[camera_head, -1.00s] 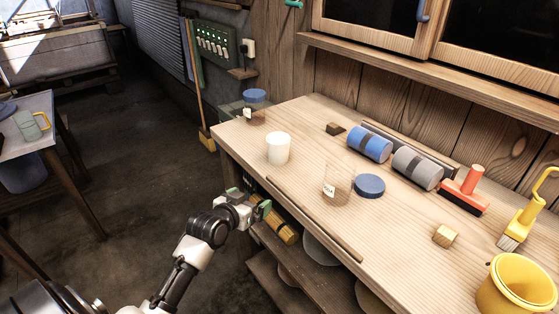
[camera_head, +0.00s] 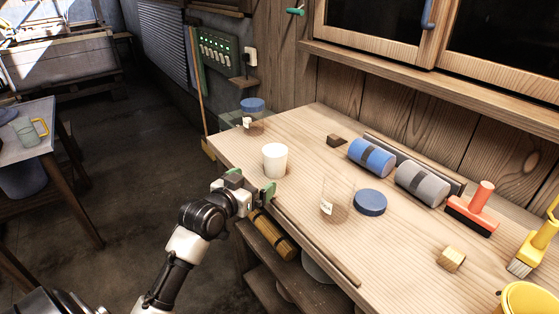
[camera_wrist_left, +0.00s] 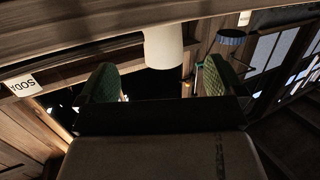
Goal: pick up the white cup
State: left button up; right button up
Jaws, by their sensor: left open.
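The white cup (camera_head: 275,160) stands upright near the front edge of the wooden bench. It also shows in the left wrist view (camera_wrist_left: 163,46), beyond and between the two green finger pads. My left gripper (camera_head: 252,187) is open and empty, just in front of the bench edge and short of the cup. In the left wrist view its fingers (camera_wrist_left: 160,82) are spread wide, with the cup apart from them. My right gripper is in neither view.
A clear jar with a blue lid (camera_head: 252,112) stands behind the cup at the bench corner. A clear labelled jar (camera_head: 337,198) and a blue lid (camera_head: 370,202) are to the right. Blue (camera_head: 371,157) and grey rollers (camera_head: 422,183) lie farther back. A thin strip (camera_head: 315,245) runs along the front edge.

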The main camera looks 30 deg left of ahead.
aim_at(269, 168)
pick_arm(q)
jog(key=w, duration=0.3)
jog(key=w+f, duration=0.1)
jog(key=w, duration=0.7)
jog(key=shift+a+f, duration=0.15)
jog(key=c, duration=1.1)
